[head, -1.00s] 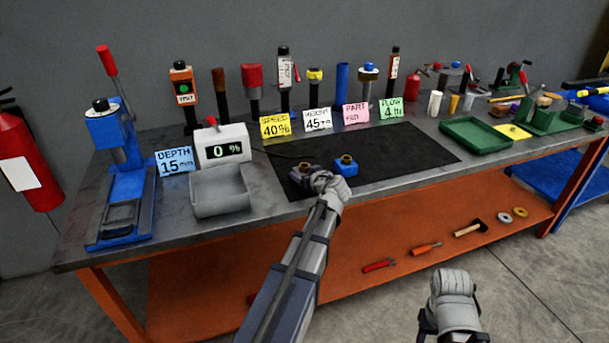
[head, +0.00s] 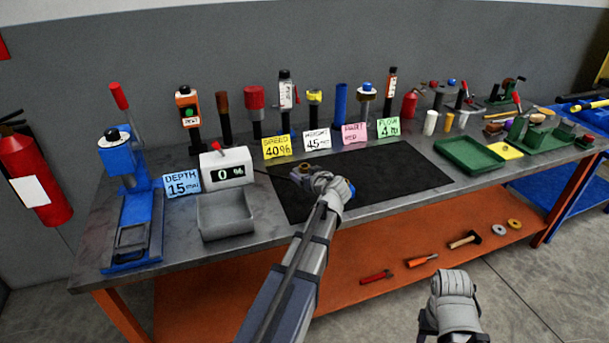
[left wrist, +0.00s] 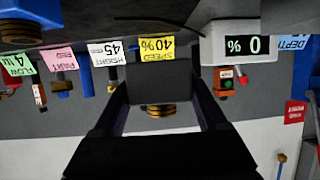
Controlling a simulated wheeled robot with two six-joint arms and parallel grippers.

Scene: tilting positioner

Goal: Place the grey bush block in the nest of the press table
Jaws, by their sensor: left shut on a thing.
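The grey bush block (head: 303,173), with a brass bush in its top, is in my left gripper (head: 313,178) above the black mat. In the left wrist view the grey block (left wrist: 158,84) sits between the two fingers, its brass bush pointing down in that inverted picture. The blue press (head: 128,180) stands at the left end of the bench, and its low table with a frame-like nest (head: 132,238) looks empty. My right gripper (head: 452,300) is low in front of the bench; its fingers are not clear.
A blue block (head: 349,190) with a bush is partly hidden behind my left gripper. The grey scale-like box with a tray (head: 227,216), reading 0 %, and the DEPTH card (head: 182,185) stand between mat and press. A green tray (head: 470,155) is on the right.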

